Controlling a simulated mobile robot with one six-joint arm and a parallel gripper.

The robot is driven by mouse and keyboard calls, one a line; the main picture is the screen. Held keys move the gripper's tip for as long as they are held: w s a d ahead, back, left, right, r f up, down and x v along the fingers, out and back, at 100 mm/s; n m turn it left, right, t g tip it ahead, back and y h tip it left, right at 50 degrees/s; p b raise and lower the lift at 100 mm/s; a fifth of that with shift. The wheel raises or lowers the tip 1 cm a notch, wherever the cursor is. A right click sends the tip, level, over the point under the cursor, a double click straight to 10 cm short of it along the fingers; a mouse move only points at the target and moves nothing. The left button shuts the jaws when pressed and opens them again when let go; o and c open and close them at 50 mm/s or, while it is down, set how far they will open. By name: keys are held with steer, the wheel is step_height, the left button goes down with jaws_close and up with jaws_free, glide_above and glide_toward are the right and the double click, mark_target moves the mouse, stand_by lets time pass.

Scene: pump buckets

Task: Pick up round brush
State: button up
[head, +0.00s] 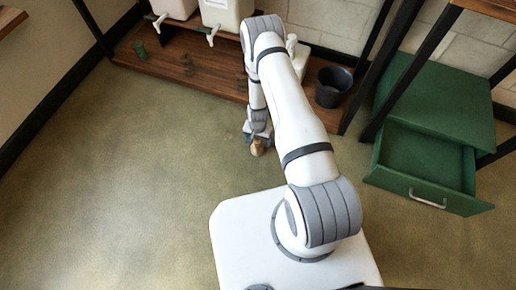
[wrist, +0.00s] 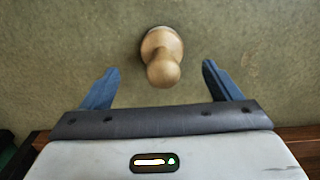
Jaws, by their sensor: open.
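The round brush (wrist: 162,56) stands on the floor, its tan wooden knob handle facing the wrist camera; its bristles are mostly hidden under it. In the head view the brush (head: 257,147) is a small tan shape on the floor just in front of the wooden shelf. My gripper (wrist: 160,82) is open, with one blue finger to the left of the knob and one to the right, and clear gaps on both sides. In the head view my gripper (head: 258,136) is low over the floor at the brush. I cannot tell its exact height.
A low wooden shelf (head: 190,75) runs along the wall behind the brush, with white pump containers (head: 222,14) and a dark bucket (head: 333,87). A green cabinet with an open drawer (head: 420,185) stands at the right. The floor at the left (head: 110,180) is free.

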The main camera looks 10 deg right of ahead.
mark_target(257, 146)
step_height(257, 146, down, 7)
steer(key=b, duration=0.3)
steer(key=shift+w+r, duration=0.15)
steer(key=shift+r, duration=0.1)
steer(key=shift+r, duration=0.1)
steer(key=c, duration=1.1)
